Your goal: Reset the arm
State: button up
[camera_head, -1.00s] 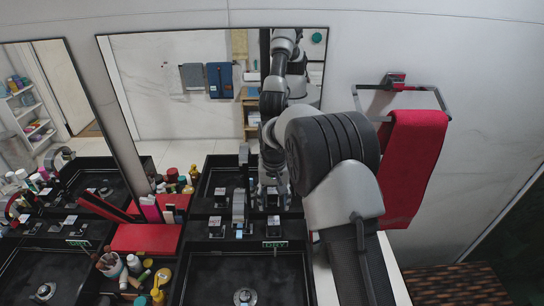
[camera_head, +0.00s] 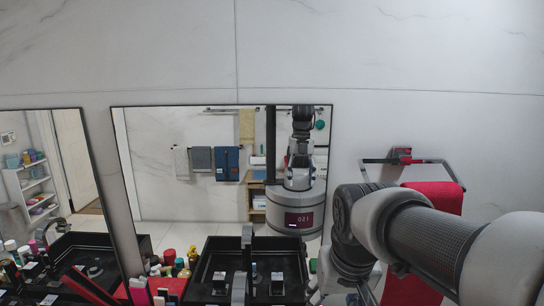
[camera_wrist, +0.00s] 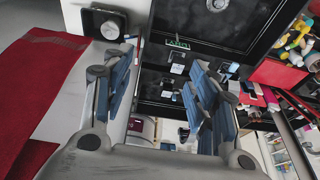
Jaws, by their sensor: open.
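My gripper (camera_wrist: 158,95) shows in the wrist view, its two blue-padded fingers spread wide apart with nothing held between them. Beyond the fingers are the black sink counter and the mirror. In the head view my arm (camera_head: 425,240) reaches in from the right edge, bent in front of the red towel (camera_head: 442,196). Its end drops toward the bottom of the picture, and the gripper's fingers cannot be made out there. My arm also shows as a reflection in the mirror.
The red towel hangs from a wall bar (camera_head: 380,161) close to my arm; it fills the left of the wrist view (camera_wrist: 35,85). A black sink (camera_wrist: 205,20) lies ahead. Bottles and jars crowd the counter at right in the wrist view. A large mirror (camera_head: 180,135) covers the wall.

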jog(key=s+d+f+t+b, duration=0.1)
jog(key=s+f, duration=0.1)
jog(key=s, duration=0.5)
jog(key=s+d+f+b, duration=0.2)
jog(key=s, duration=0.6)
jog(key=shift+s+f+t, duration=0.2)
jog(key=shift+f+t, duration=0.2)
